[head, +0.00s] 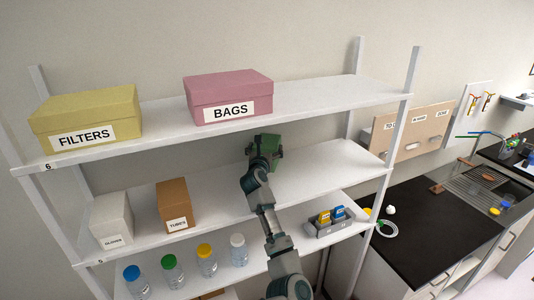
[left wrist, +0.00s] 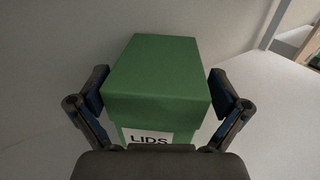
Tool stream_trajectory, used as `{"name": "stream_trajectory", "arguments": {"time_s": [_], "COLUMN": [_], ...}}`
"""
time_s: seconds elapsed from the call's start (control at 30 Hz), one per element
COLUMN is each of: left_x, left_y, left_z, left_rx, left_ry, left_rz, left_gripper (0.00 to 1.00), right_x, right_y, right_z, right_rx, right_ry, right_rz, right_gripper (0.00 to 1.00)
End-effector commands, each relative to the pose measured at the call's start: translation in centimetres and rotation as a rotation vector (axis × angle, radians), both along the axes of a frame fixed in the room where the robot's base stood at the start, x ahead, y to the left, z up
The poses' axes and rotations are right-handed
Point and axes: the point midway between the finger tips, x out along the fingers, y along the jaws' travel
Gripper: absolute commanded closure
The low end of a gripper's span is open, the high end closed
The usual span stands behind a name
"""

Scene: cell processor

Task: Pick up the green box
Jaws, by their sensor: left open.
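The green box (head: 275,158) stands on the middle shelf, toward the back, mostly hidden behind my left gripper (head: 265,141) in the head view. In the left wrist view the green box (left wrist: 158,80) has a white label reading LIDS and sits between the two fingers of my left gripper (left wrist: 160,103). The fingers are open, one on each side of the box. A gap shows on the left side; whether the right finger touches the box is hard to tell. My right gripper is not in view.
The middle shelf (head: 315,170) also holds a white box (head: 112,219) and a brown box (head: 173,204) at left. Above are the yellow FILTERS box (head: 85,115) and pink BAGS box (head: 228,95). Bottles and a grey caddy (head: 330,227) stand below. The middle shelf's right is clear.

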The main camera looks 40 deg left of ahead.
Motion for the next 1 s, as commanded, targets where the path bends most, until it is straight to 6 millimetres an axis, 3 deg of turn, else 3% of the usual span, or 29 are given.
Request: {"name": "stream_trajectory", "arguments": {"time_s": [0.07,0.23,0.27,0.43,0.53,0.57,0.73,1.0], "left_x": [-0.1,-0.1,-0.1,-0.1,-0.1,-0.2,-0.3,-0.4], "left_y": [0.3,0.3,0.3,0.1,0.1,0.1,-0.4,-0.4], "left_z": [-0.1,-0.1,-0.1,0.0,0.1,0.1,0.8,5.6], "left_rx": [-0.001,0.0,0.0,0.003,0.003,0.003,0.002,0.002], "left_ry": [0.0,0.001,0.001,0.001,0.001,0.001,-0.004,-0.006], "left_rz": [0.002,0.004,0.005,0.008,0.008,0.008,0.005,0.004], "left_gripper": [0.0,0.4,0.44,0.44,0.45,0.51,0.51,0.51], "right_x": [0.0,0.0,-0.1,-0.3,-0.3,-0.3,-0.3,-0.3], "right_y": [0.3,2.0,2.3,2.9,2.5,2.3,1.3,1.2], "right_z": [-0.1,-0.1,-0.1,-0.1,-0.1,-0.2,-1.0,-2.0], "right_rx": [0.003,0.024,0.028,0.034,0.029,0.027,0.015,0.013], "right_ry": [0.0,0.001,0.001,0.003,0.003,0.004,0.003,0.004], "right_rz": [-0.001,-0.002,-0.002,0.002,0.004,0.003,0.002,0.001], "right_gripper": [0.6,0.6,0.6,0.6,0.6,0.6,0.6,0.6]}}
